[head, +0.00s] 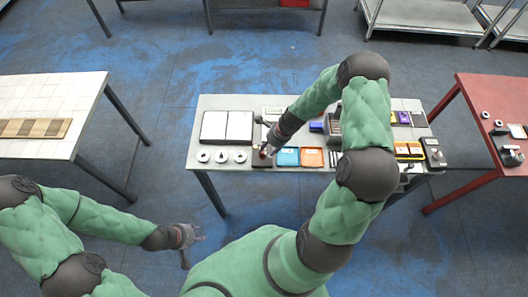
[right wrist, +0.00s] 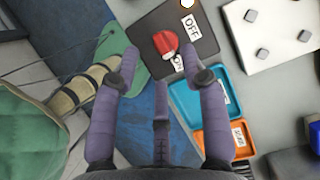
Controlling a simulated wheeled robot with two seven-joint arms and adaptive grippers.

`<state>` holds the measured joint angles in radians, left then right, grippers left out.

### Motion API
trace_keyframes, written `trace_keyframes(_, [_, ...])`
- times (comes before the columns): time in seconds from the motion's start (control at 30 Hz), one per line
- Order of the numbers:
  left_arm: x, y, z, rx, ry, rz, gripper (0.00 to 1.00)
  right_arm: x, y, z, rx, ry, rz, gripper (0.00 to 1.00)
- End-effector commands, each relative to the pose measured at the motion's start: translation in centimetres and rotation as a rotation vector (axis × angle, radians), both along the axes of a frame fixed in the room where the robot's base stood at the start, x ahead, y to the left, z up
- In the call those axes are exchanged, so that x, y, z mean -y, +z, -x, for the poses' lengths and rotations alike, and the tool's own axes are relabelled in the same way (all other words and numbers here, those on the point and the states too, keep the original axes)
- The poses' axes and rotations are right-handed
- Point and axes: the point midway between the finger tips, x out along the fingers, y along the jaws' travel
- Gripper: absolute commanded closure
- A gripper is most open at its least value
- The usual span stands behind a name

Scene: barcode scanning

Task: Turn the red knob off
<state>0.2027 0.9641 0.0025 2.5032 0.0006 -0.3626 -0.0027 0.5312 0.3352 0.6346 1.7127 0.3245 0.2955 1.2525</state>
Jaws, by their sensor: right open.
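The red knob (right wrist: 165,42) sits on a dark panel (right wrist: 145,30) in the right wrist view. The panel carries an OFF label (right wrist: 191,27) and an ON label (right wrist: 177,63); the knob's lower end lies beside the ON label. My right gripper (right wrist: 160,66) is open, its purple fingers on either side of the knob and a little short of it. No contact shows. In the head view the red knob (head: 264,154) is small at the table's front edge, partly hidden by my right gripper (head: 268,147). My left gripper (head: 190,236) hangs away from the table; its fingers are too small to judge.
A blue tray (right wrist: 197,100) and an orange tray (right wrist: 220,140) lie beside the panel. Open floor lies left of the table.

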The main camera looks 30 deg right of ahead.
Motion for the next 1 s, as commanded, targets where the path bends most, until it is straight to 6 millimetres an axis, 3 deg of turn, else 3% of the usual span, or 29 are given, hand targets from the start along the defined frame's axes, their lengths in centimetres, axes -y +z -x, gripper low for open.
trace_keyframes(0.1, [0.0,-0.3,0.0,0.0,0.0,0.0,0.6,-0.7,-1.8,-0.3,0.0,0.001,0.0,0.56])
trace_keyframes(0.3, [0.0,-0.5,0.0,0.0,0.0,0.0,0.6,-1.2,-3.4,-0.8,0.001,0.001,0.001,0.56])
trace_keyframes(0.67, [0.0,-0.5,0.0,0.0,0.0,0.0,0.6,-1.3,-3.7,-0.8,0.002,0.001,0.002,0.56])
trace_keyframes(0.8, [0.0,-0.5,0.0,0.0,0.0,0.0,0.6,-1.3,-3.7,-0.8,0.001,0.001,0.001,0.96])
trace_keyframes(0.83, [0.0,-0.5,0.0,0.0,0.0,0.0,0.6,-1.3,-3.7,-0.9,0.002,0.001,0.001,1.0])
trace_keyframes(1.0, [0.0,-0.5,0.0,0.0,0.0,0.0,0.6,-1.3,-3.7,-0.9,0.002,0.001,0.001,1.0])
